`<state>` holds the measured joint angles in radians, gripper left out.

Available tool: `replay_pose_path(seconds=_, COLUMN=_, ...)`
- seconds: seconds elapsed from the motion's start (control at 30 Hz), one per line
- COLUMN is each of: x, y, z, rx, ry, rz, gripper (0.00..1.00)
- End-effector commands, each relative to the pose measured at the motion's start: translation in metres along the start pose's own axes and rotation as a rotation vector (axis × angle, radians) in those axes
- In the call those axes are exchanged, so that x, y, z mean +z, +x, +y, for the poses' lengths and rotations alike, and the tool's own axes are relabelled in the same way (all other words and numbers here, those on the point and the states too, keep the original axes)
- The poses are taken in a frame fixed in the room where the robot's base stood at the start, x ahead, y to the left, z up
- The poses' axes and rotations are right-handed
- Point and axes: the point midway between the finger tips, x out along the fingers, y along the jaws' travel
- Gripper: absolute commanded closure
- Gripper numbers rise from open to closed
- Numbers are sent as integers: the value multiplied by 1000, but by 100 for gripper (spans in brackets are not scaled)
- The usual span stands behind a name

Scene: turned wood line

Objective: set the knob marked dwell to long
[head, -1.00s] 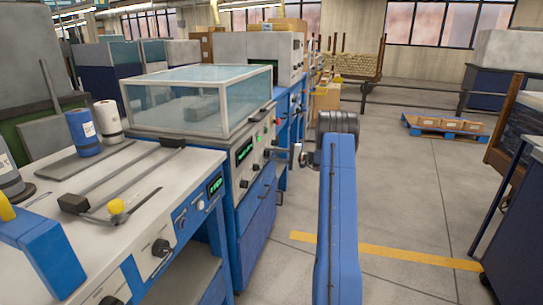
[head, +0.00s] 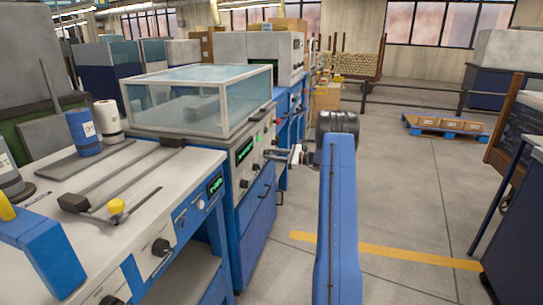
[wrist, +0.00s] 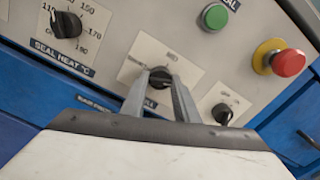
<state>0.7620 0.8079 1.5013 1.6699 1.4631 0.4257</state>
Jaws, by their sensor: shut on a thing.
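In the wrist view a black knob (wrist: 160,76) sits on a pale plate with small blurred markings. The marking above it looks like MED; one to its left is too blurred to read surely. The label under it is mostly hidden by my gripper, with only its end letters showing, so I cannot fully read the name. My gripper (wrist: 159,82) is shut on this knob, a finger on each side. The knob's pointer direction is hard to tell. In the head view my gripper (head: 297,156) is at the front of the blue machine (head: 250,190); the knob is too small to make out there.
In the wrist view a SEAL HEAT knob (wrist: 66,24) is at left, a smaller black switch (wrist: 222,113) at right, and a green button (wrist: 215,16) and a red mushroom button (wrist: 288,62) above right. The floor (head: 400,200) right of my arm is clear.

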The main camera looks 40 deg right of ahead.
Motion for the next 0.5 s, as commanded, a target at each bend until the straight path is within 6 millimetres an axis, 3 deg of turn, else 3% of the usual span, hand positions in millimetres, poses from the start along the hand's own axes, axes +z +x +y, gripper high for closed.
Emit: replay_pose_path(seconds=0.5, x=-2, y=-2, z=1, rx=-3, ry=349, rz=3, gripper=95)
